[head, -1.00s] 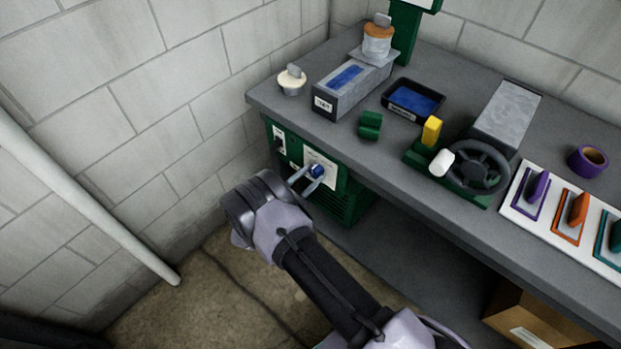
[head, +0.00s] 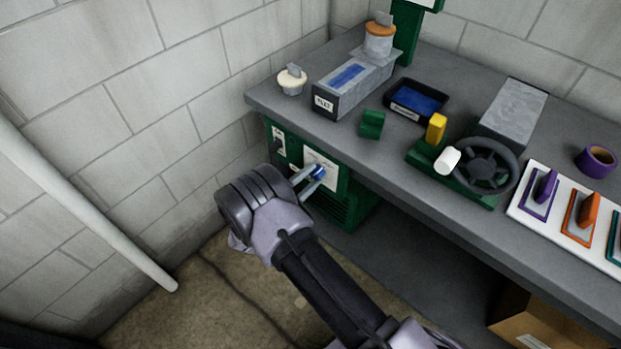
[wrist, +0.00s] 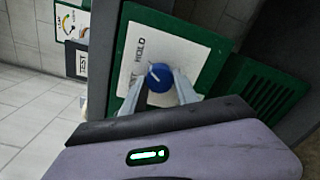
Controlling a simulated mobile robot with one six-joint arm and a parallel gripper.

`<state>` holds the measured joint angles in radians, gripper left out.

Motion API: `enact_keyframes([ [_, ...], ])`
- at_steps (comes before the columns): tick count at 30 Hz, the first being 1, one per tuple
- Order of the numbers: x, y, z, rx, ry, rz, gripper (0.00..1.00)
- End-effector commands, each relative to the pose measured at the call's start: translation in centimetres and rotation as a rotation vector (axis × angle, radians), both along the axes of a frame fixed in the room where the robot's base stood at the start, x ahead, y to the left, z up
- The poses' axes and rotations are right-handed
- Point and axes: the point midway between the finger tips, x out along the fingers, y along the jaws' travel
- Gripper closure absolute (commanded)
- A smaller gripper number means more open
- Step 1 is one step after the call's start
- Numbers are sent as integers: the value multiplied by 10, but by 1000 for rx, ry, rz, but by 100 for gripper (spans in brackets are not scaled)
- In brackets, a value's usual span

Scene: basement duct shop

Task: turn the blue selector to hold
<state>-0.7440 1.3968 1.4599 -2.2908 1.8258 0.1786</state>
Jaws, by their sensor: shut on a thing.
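The blue selector (wrist: 159,77) is a round knob with a pale mark on its face. It sits on a white plate (wrist: 140,50) on a green panel; the word HOLD is printed on the plate, above and left of the knob in the wrist view. In the head view the blue selector (head: 318,172) shows just at my fingertips. My gripper (wrist: 158,85) is shut on the knob, one finger on each side. The fingers hide part of the plate, so other labels and the exact setting are hard to read.
The green cabinet (head: 345,208) hangs under the grey bench (head: 400,160). A handwheel (head: 486,165), black tray (head: 415,100) and grey box (head: 350,85) stand on the bench. A pale pipe (head: 90,215) runs at left.

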Motion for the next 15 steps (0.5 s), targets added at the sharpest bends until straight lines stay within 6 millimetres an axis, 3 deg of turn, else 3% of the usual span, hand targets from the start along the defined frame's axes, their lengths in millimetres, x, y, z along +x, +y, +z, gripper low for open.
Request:
enact_keyframes([
  [15,0,0,0,49,-38,0,100],
])
